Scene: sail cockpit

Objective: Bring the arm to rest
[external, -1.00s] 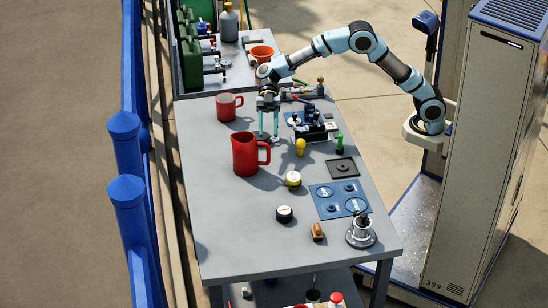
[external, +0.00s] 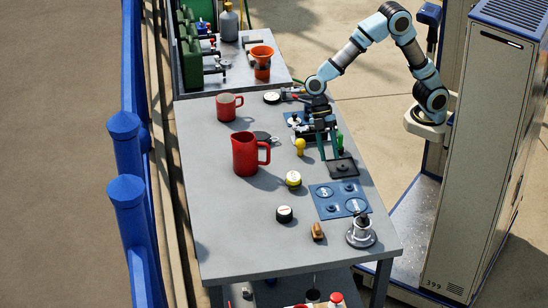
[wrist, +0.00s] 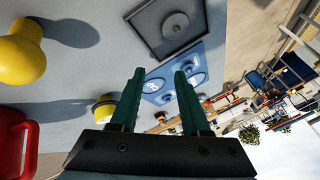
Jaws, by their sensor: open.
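My gripper (external: 329,148) hangs over the right side of the grey table (external: 235,230), close to the black square plate (external: 342,168). In the wrist view its two green fingers (wrist: 158,98) stand apart with nothing between them.
A red pitcher (external: 245,154), red mug (external: 229,107), yellow knob piece (external: 300,147) and yellow-rimmed round tin (external: 293,180) stand on the table. An orange funnel (external: 262,62) is at the back. The table's front left is clear.

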